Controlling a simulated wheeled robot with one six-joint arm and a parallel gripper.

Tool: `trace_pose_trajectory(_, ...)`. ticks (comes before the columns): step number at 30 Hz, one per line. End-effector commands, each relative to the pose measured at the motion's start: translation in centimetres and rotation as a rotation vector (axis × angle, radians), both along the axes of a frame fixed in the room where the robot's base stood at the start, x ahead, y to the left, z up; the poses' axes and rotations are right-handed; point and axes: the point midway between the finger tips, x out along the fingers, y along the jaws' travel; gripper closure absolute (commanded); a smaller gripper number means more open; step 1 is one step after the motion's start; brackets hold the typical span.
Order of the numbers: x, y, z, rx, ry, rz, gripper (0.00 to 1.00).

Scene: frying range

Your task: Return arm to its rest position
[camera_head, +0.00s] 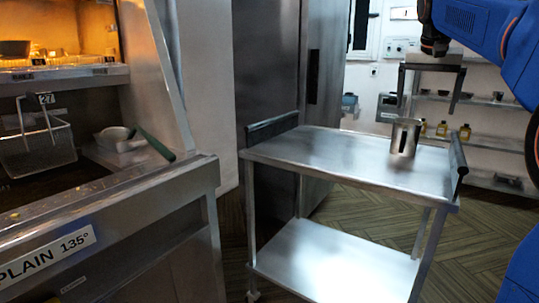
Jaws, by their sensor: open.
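My gripper (428,94) hangs at the upper right, at the end of my blue arm, with its two dark jaws pointing down and spread wide apart. Nothing is held between the jaws. In the picture it is above and just right of a metal cup (404,137), which stands upright on the top shelf of a steel trolley (325,147). The jaws appear apart from the cup. How far they are from it in depth I cannot tell.
A tall steel cabinet (268,75) is behind the trolley. Wall shelves (485,101) hold bottles at the back right. The trolley's lower shelf is empty.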

Motion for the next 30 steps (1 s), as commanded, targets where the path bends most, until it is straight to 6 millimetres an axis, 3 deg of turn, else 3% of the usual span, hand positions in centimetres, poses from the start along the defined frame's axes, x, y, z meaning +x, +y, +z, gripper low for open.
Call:
trace_pose_trajectory(17,-4.5,2.9,-2.9,-0.002,0.001,0.092,0.03)
trace_pose_trajectory(23,-7.9,5.0,-5.5,-0.002,0.001,0.158,0.03)
trace_pose_trajectory(30,-14.7,8.3,-11.6,-0.003,0.000,0.276,0.03)
